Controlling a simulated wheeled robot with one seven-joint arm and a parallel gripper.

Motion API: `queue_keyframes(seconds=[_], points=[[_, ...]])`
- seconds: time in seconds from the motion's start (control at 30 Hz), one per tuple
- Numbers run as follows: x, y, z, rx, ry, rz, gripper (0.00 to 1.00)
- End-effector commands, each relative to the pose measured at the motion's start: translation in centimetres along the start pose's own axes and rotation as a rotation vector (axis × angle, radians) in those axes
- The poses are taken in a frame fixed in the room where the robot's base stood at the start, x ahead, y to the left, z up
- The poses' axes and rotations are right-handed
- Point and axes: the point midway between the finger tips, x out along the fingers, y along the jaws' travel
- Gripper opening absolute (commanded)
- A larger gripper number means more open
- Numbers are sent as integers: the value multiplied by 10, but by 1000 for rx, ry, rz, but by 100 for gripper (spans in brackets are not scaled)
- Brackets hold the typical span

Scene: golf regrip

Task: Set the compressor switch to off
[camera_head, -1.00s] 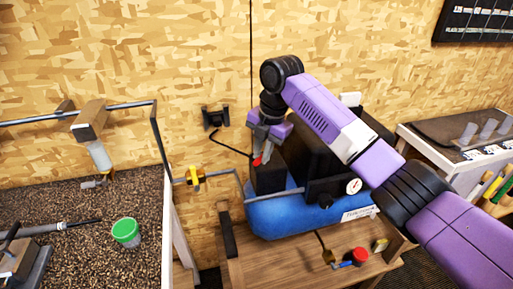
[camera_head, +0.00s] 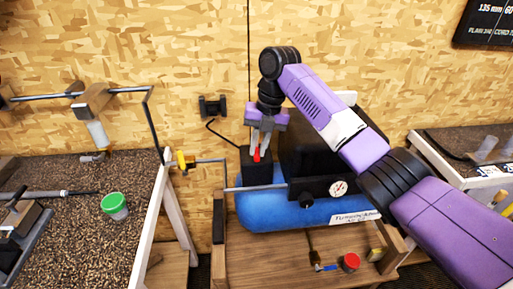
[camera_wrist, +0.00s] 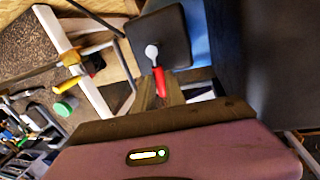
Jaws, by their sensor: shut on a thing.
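The compressor has a blue tank (camera_head: 285,210) and stands on a low wooden bench. A black switch box (camera_head: 257,171) sits at its left end, with a red switch lever (camera_head: 257,154) on top. In the wrist view the red lever (camera_wrist: 159,82) runs from a pale round pivot (camera_wrist: 151,51) on the dark box face (camera_wrist: 172,30) towards my fingers. My gripper (camera_head: 261,146) points down over the box and is shut on the lever; it also shows in the wrist view (camera_wrist: 160,97). The fingertips partly hide the lever's end.
A dark motor housing (camera_head: 305,155) rises right beside my gripper. A pressure gauge (camera_head: 338,187) is on the compressor's front. A workbench with a green-lidded cup (camera_head: 114,205) stands further left.

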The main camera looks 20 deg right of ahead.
Motion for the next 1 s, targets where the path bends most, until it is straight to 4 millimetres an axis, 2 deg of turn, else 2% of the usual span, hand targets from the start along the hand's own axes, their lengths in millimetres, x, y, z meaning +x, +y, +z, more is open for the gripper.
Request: queue_keyframes(seconds=[0.3, 0.73, 0.77, 0.83, 1.0], points=[[-1, 0, 0, -77, 15, 1, 0], [-1, 0, 1, -84, 15, 0, 0], [-1, 0, 1, -84, 15, 0, 21], [-1, 0, 1, -84, 15, 0, 35], [-1, 0, 0, -83, 16, 0, 37]])
